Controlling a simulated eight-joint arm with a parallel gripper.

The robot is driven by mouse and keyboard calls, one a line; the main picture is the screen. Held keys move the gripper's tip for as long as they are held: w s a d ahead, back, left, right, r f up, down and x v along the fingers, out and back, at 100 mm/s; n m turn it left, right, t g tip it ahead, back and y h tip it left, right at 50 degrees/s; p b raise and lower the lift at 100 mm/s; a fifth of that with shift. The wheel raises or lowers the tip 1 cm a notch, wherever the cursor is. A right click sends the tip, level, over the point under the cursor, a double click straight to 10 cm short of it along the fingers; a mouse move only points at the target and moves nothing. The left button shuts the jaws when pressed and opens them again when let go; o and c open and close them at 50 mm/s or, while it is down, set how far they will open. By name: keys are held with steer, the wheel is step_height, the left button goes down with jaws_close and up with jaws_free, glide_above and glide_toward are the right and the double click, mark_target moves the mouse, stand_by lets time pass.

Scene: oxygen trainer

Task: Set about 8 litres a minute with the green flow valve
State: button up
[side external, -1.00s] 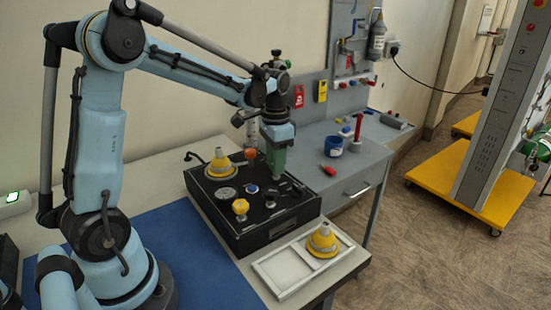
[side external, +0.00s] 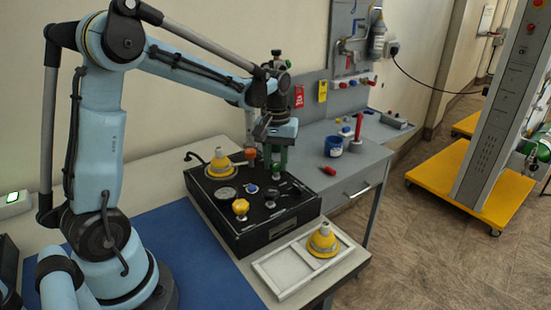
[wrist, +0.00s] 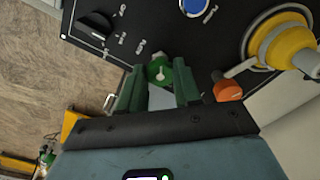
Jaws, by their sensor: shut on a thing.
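The green flow valve (wrist: 159,69) is a round green knob with a pale mark on its face, on the black panel of the trainer box (side external: 262,236). In the wrist view it lies between the tips of my green fingers. My gripper (wrist: 158,84) is shut on the green flow valve. In the side external view my gripper (side external: 275,164) points straight down at the back right of the box, and its fingers hide the valve. I cannot read a flow value in either view.
A yellow cone-shaped fitting (side external: 220,164) and an orange knob (wrist: 228,91) are close by on the panel. A yellow knob (side external: 240,207) and blue button (side external: 252,188) stand nearer the front. A white tray (side external: 285,271) holds another yellow cone (side external: 322,240).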

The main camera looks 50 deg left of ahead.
mark_target(276, 164)
steer(key=n, duration=0.4)
steer(key=shift+n, duration=0.4)
stand_by(0.4)
steer(key=o, duration=1.1)
steer(key=shift+c, duration=0.2)
steer(key=shift+r, duration=0.1)
step_height(276, 164, up, 12)
